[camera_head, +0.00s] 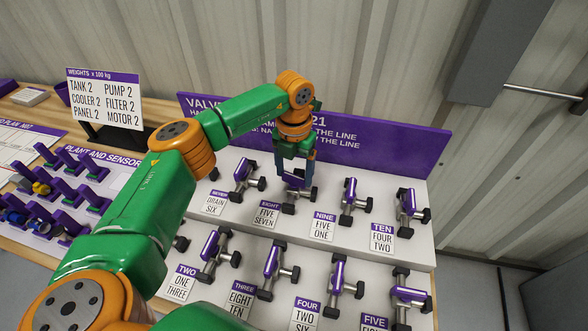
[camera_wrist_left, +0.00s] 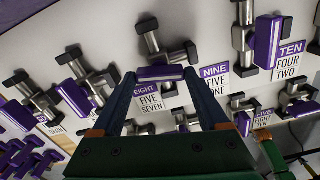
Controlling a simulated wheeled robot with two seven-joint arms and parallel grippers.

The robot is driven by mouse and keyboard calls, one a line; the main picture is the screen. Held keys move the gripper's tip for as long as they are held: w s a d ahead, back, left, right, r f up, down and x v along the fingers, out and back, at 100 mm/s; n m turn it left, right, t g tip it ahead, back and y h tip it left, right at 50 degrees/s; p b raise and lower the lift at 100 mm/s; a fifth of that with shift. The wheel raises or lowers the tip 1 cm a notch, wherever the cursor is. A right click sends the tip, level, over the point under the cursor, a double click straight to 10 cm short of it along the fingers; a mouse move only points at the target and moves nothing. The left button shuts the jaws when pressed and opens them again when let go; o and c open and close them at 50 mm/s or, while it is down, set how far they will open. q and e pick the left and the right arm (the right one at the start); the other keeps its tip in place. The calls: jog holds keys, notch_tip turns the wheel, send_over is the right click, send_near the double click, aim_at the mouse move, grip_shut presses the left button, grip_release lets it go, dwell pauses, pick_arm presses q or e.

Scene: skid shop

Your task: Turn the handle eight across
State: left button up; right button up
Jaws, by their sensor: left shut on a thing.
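The purple handle of valve eight (camera_head: 292,180) sits on its grey pipe in the back row, above the label EIGHT, FIVE SEVEN (camera_head: 267,214). My left gripper (camera_head: 296,175) reaches down over it from above and hides much of it. In the left wrist view the handle (camera_wrist_left: 160,73) lies between the two fingertips (camera_wrist_left: 160,75), which are shut on it. There the handle lies crosswise to the pipe stub with black ends (camera_wrist_left: 152,42) behind it.
Valve seven (camera_head: 242,172), valve nine (camera_head: 349,194) and valve ten (camera_head: 408,203) stand close by in the same row. A front row of valves includes three (camera_head: 272,262). A purple sign board (camera_head: 400,145) stands behind. My left arm hides part of the bench.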

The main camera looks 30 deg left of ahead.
aim_at(294, 176)
pick_arm(q)
jog(key=shift+n, duration=1.4)
jog(key=shift+w, duration=0.1)
jog(key=o, duration=1.2)
jog(key=shift+o, duration=0.2)
jog(key=shift+r, duration=0.4)
notch_tip(294, 176, up, 6)
jog(key=shift+r+b, duration=0.2)
jog(key=shift+b, duration=0.4)
